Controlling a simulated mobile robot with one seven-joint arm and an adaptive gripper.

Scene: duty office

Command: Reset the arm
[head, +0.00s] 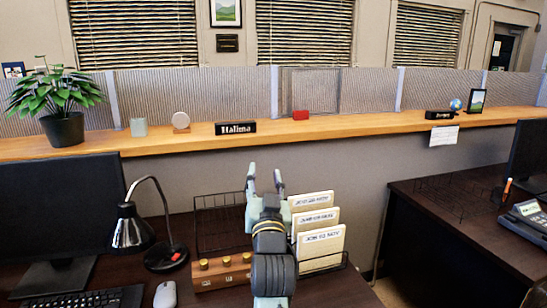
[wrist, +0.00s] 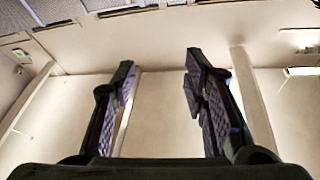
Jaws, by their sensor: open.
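My gripper (head: 264,181) points upward in front of the low partition in the head view. Its two pale green fingers stand apart with nothing between them. My arm's dark lower part covers some of the desk below. In the wrist view my gripper (wrist: 163,75) shows two dark fingers spread wide and empty, with a bare wall and ceiling beyond.
A file rack with labelled folders (head: 318,220) stands right beside my arm. A wire tray (head: 217,215), a wooden box with knobs (head: 222,270), a black lamp (head: 130,232) and a monitor (head: 55,210) are to the left. A wooden ledge (head: 350,127) runs behind.

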